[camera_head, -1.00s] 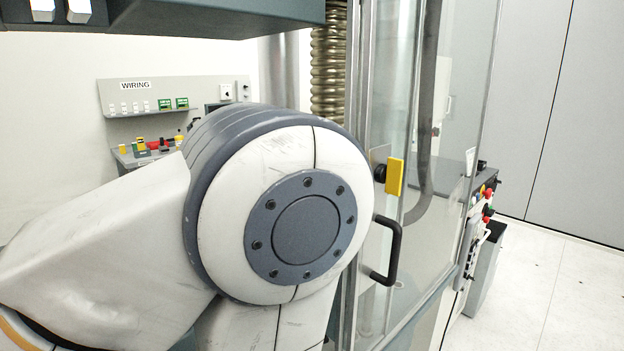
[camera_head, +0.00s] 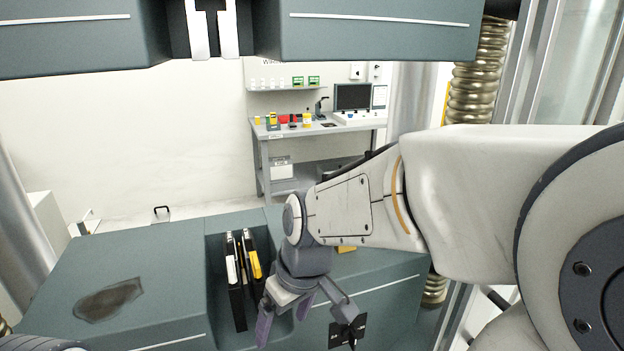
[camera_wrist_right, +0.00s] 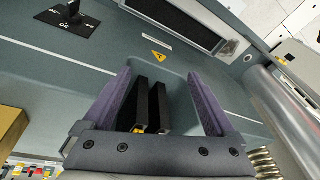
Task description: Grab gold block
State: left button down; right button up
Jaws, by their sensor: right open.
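The gold block (camera_head: 346,249) shows only as a small strip on the teal machine top in the head view, mostly hidden behind my right wrist. In the right wrist view a gold block (camera_wrist_right: 11,128) is cut off at the left edge, outside the fingers. My right gripper (camera_head: 283,328) is open, with purple fingers pointing down near the machine's recess. In the right wrist view, the open fingers (camera_wrist_right: 158,76) spread on either side of dark upright jaws and hold nothing. My left gripper is not in view.
Dark upright jaws (camera_head: 240,285) with white and yellow parts stand in the machine's recess. A dark stain (camera_head: 108,300) marks the clear top at left. A teal crosshead (camera_head: 380,30) with pale grips hangs above. A bench (camera_head: 290,133) with small items stands behind.

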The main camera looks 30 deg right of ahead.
pick_arm(q)
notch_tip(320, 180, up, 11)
jog(key=p, duration=0.8)
pick_arm(e)
jog(key=s+d+r+m+t+h, duration=0.2)
jog(key=d+r+m, duration=0.3)
jog(key=d+r, duration=1)
pick_arm(q)
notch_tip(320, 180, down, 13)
jog(key=b, duration=1.2)
pick_arm(e)
jog(key=shift+h, duration=0.3)
jog(key=w+d+f+p, duration=0.1)
jog(key=w+d+f, duration=0.1)
jog(key=w, duration=0.2)
jog(key=w+d+f+p, duration=0.1)
jog(key=w+f+p, duration=0.1)
jog(key=w, duration=0.3)
jog(key=w+d+f+p, duration=0.1)
jog(key=w+d+f, duration=0.1)
jog(key=w, duration=0.3)
jog(key=shift+d+f+p, duration=0.25)
jog(key=shift+d+p, duration=0.1)
jog(key=shift+p, duration=0.05)
grip_shut()
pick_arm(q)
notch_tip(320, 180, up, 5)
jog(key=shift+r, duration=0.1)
pick_arm(e)
jog(key=shift+r, duration=0.1)
